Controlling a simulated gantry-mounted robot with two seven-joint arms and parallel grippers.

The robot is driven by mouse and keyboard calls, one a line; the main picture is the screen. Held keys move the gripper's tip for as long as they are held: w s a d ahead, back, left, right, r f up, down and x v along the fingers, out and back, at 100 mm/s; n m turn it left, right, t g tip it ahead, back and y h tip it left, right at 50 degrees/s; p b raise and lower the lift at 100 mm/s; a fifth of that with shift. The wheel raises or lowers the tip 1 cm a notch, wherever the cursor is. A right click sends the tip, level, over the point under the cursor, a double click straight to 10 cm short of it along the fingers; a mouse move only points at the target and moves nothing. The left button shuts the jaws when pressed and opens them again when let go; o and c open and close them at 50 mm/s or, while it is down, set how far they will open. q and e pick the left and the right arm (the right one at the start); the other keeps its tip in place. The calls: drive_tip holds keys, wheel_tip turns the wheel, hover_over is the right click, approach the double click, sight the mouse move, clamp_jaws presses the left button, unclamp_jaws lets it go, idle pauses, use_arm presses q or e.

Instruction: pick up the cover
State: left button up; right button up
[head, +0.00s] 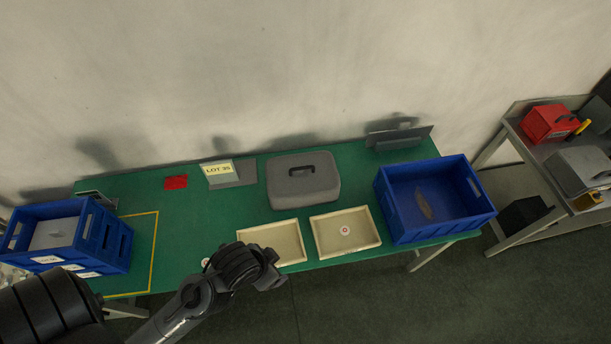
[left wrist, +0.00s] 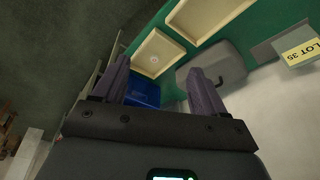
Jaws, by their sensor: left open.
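The cover (head: 318,190) is a grey rounded box shape with a dark handle on top. It sits on the green table (head: 225,215), toward the back and near the middle. In the left wrist view the cover (left wrist: 232,62) shows partly behind one finger, with its handle to the right of that finger. My left gripper (left wrist: 160,85) is open and empty, its two fingers well apart. In the head view my left arm ends at the front of the table, left of and nearer than the cover; the fingers are hidden there. My right gripper is not in view.
Two cream trays (head: 318,238) lie in front of the cover. A blue crate (head: 405,228) stands to its right, and another blue crate (head: 118,245) is at the far left. A LOT 35 sign (head: 217,169) and a red patch (head: 176,182) are left of the cover.

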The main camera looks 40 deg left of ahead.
use_arm(q)
drive_tip(key=shift+d, duration=0.1)
drive_tip(key=c, duration=0.5)
drive_tip(key=shift+c, duration=0.2)
